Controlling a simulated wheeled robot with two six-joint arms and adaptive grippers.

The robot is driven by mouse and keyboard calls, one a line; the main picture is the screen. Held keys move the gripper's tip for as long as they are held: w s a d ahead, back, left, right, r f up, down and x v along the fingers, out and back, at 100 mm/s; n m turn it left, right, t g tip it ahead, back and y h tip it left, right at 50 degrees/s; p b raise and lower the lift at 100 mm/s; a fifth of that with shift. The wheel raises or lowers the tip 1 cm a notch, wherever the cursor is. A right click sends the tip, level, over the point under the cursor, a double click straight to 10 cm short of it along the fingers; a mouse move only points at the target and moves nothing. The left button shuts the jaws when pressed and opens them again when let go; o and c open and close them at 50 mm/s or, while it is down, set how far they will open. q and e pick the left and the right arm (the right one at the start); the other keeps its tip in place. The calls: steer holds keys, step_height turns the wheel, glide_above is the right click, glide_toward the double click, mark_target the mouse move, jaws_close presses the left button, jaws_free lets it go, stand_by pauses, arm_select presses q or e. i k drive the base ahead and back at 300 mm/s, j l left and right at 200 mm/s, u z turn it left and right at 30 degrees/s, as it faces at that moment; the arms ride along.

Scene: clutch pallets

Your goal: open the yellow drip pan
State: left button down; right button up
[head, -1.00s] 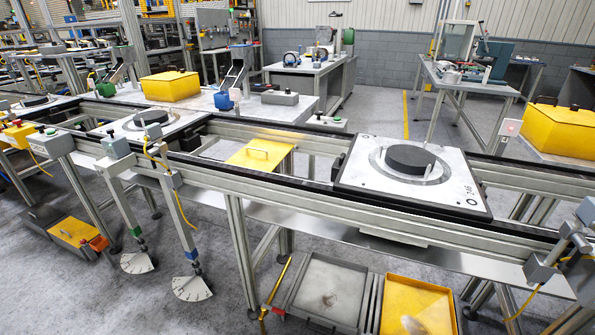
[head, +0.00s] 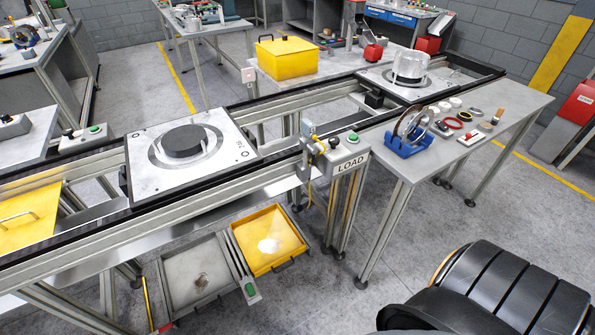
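The yellow drip pan (head: 288,229) sits low under the conveyor in the head view, beside a grey pan (head: 183,294). It is a shallow open-topped tray with a bright reflection on its floor. A dark handle (head: 290,264) shows on its near side. The conveyor frame is above and behind it, and I cannot tell how far it is pulled out. Neither of my grippers is in view.
A dark bar with a green mark (head: 250,289) lies between the pans. The LOAD post (head: 347,190) stands right of the yellow pan. A grey table (head: 398,165) holds several small parts. A yellow plate (head: 25,225) with a handle is at left.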

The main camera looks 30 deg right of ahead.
mark_target(267, 239)
steer(key=z, duration=0.8)
